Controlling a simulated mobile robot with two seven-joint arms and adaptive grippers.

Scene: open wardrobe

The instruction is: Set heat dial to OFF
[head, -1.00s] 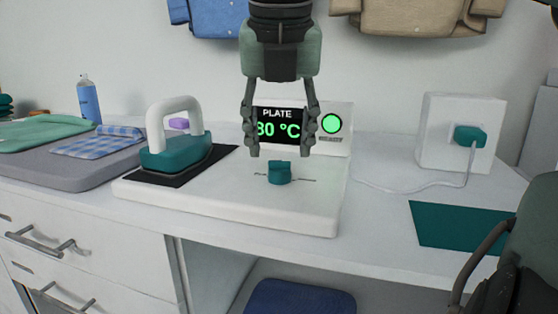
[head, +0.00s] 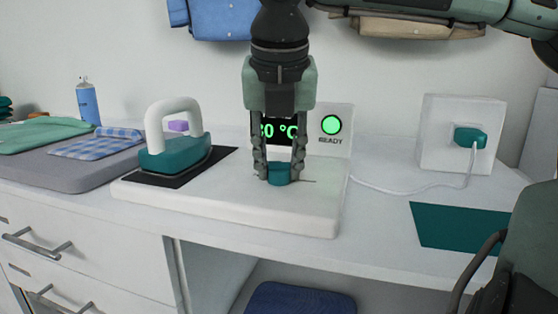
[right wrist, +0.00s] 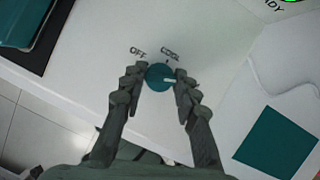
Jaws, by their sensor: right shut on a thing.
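The teal heat dial (head: 279,172) sits on the white base of the iron station (head: 230,205). It also shows in the right wrist view (right wrist: 157,77), with OFF and COOL lettered beside it. A white mark on the dial points right, toward my right-hand finger and away from OFF; any label there is hidden. My right gripper (head: 280,176) points down and is shut on the dial, one finger on each side. The display (head: 281,129) shows 0 °C with its front digits partly covered by a finger. A green READY light (head: 331,124) is lit. My left gripper is not in view.
A teal iron (head: 175,153) with a white handle stands on a dark pad left of the dial. A wall-side white box (head: 440,130) holds a teal plug (head: 468,138) with a white cord. A teal mat (head: 455,228) lies at the right. Folded cloths (head: 100,143) lie far left.

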